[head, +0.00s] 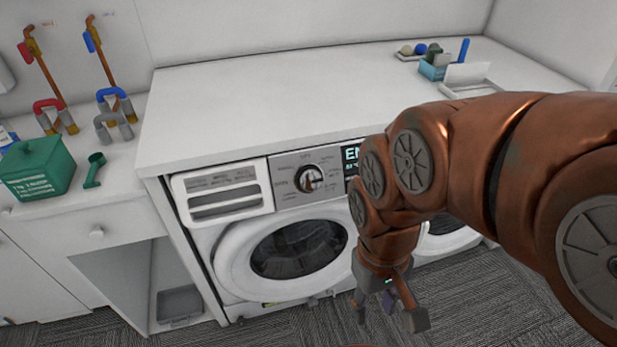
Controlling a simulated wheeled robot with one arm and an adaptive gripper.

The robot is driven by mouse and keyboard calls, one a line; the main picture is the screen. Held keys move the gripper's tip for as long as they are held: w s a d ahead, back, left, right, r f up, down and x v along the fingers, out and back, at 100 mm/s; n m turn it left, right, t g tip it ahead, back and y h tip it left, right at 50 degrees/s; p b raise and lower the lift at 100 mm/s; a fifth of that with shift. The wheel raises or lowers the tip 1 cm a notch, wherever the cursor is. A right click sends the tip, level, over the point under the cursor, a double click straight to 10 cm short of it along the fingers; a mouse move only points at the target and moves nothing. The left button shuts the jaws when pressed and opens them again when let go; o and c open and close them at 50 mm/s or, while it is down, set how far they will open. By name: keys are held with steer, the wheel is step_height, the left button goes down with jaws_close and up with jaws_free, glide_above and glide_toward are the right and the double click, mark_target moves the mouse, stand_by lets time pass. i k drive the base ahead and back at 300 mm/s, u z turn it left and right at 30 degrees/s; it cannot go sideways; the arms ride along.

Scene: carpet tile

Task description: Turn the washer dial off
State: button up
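The washer (230,240) stands under the white counter, with its round glass door (298,250) shut. Its dial (309,178) is a round dark-and-silver knob on the grey control panel, right of the detergent drawer (222,192). The pointer's exact setting is too small to read. A lit display (352,154) right of the dial is partly hidden by my arm. My gripper (388,312) hangs below and right of the dial, in front of the washer and apart from the dial. Its fingers point down and look spread, with nothing seen between them.
The white countertop (270,100) above is mostly clear. A teal box (433,68) and small items sit at its far right. A green container (38,170) and scoop (94,170) are on the left counter. A second round door (445,235) shows behind my arm. Carpet lies in front.

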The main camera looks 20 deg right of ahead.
mark_target(310, 179)
steer(key=z, duration=1.05)
steer(key=k, duration=1)
steer(key=u, duration=1.7)
steer(key=i, duration=0.5)
